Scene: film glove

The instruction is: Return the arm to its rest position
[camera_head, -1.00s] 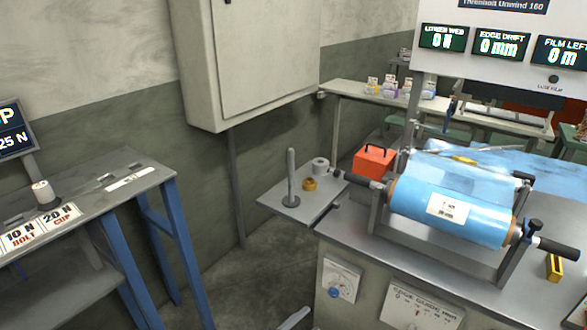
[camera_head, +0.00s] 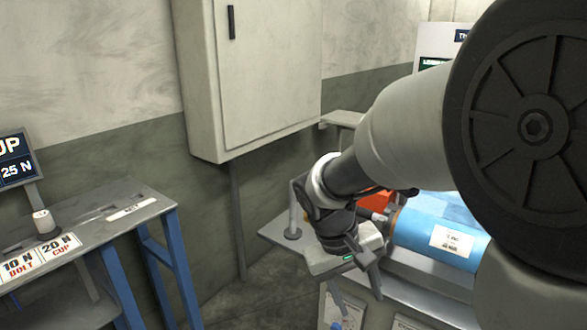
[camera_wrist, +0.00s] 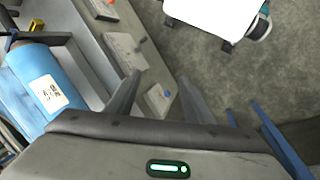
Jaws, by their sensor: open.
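My gripper (camera_head: 355,283) hangs in the middle of the head view, in front of the film machine's left end and its side shelf. In the wrist view its two fingers (camera_wrist: 158,95) are spread apart with nothing between them, above the floor and the front panels of the machine bench. My arm crosses the right half of the head view and hides much of the machine. The blue film roll (camera_head: 440,233) lies in its cradle to the right of my gripper, and it also shows at the left of the wrist view (camera_wrist: 42,85).
A workbench with blue legs (camera_head: 110,215) stands at the left, with a cup-like weight (camera_head: 42,221) on it. A grey wall cabinet (camera_head: 262,70) hangs behind. An orange box (camera_head: 375,200) is partly hidden behind my arm. Open floor (camera_head: 265,295) lies between the benches.

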